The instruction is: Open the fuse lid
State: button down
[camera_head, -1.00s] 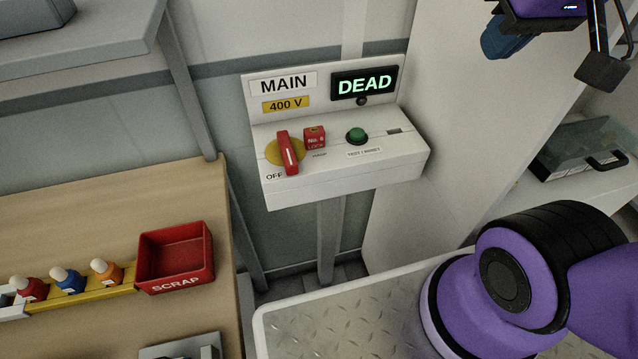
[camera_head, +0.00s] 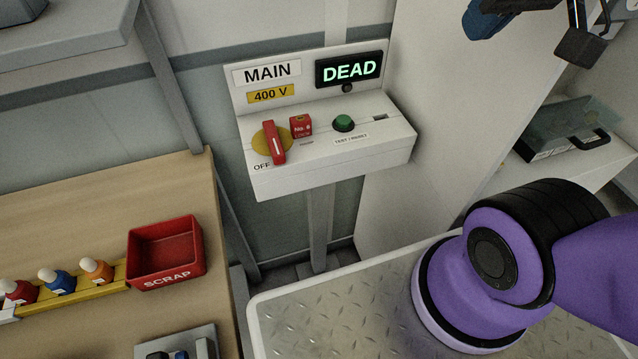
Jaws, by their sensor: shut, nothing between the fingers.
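A clear, greenish lid (camera_head: 578,122) with a black handle (camera_head: 618,147) is at the right edge, over a white shelf or box. It looks down, but its hinge and the fuses under it cannot be made out. My gripper (camera_head: 578,47) shows only in part at the top right, cut off by the frame edge. Its dark fingertips are together, with nothing seen between them. In the picture it is above the lid and apart from it.
A white panel (camera_head: 345,170) reads MAIN 400 V and DEAD; its red switch (camera_head: 273,143) is by OFF. A red SCRAP bin (camera_head: 168,280) and several coloured bottles stand on the wooden bench (camera_head: 75,220) at left. A pale wall (camera_head: 420,130) stands between panel and lid.

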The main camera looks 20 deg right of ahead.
aim_at(605, 138)
jog(key=k+z, duration=0.15)
jog(key=z, duration=0.2)
jog(key=k+z, duration=0.1)
jog(key=z, duration=0.2)
jog(key=l+z, duration=0.15)
jog(key=z, duration=0.3)
jog(key=l+z, duration=0.2)
jog(key=z, duration=0.2)
jog(key=k, duration=0.05)
